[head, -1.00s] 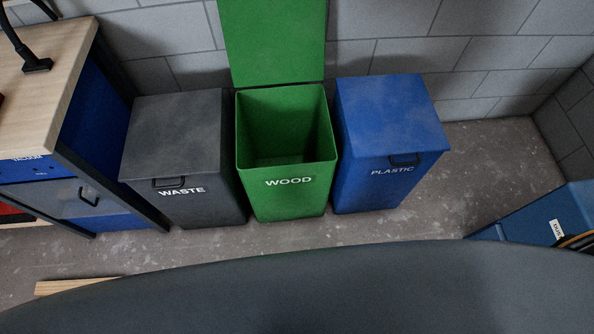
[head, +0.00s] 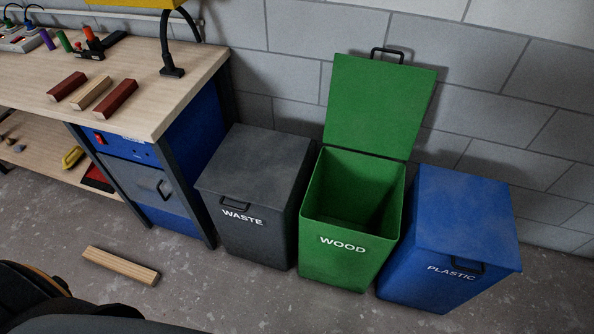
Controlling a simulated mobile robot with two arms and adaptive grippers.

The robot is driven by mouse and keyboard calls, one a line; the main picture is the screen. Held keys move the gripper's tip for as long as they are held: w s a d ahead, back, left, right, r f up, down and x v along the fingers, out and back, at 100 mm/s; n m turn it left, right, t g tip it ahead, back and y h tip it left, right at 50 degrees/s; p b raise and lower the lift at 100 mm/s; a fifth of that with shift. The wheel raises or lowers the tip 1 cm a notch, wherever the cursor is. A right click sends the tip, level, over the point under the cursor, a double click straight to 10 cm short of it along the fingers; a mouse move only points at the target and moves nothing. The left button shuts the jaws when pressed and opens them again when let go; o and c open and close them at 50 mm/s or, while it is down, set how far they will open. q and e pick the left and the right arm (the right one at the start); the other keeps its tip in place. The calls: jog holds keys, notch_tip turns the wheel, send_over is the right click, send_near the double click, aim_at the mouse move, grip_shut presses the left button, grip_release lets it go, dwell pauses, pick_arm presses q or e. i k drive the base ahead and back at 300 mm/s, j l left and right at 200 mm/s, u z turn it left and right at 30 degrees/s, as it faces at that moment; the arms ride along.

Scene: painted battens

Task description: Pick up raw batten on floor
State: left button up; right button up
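A raw, pale wood batten (head: 120,266) lies flat on the grey floor in the head view, at the lower left, in front of the workbench. Nothing touches it. Neither of my grippers can be made out in the view. Dark parts of my own body fill the bottom left corner, below and left of the batten.
A workbench (head: 190,62) at the left carries two red-brown battens (head: 115,99) with a raw one (head: 91,93) between them. A closed grey WASTE bin (head: 250,180), an open green WOOD bin (head: 345,262) and a closed blue PLASTIC bin (head: 458,215) stand along the wall.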

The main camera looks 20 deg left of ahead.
aim_at(147, 277)
jog(key=u, duration=2.4)
jog(key=z, duration=0.5)
jog(key=i+j+z, duration=0.2)
jog(key=z, duration=0.2)
jog(key=i+j+z, duration=0.1)
jog(key=j+z, duration=0.35)
jog(key=i+j+z, duration=0.1)
jog(key=j+z, duration=0.3)
jog(key=l, duration=0.1)
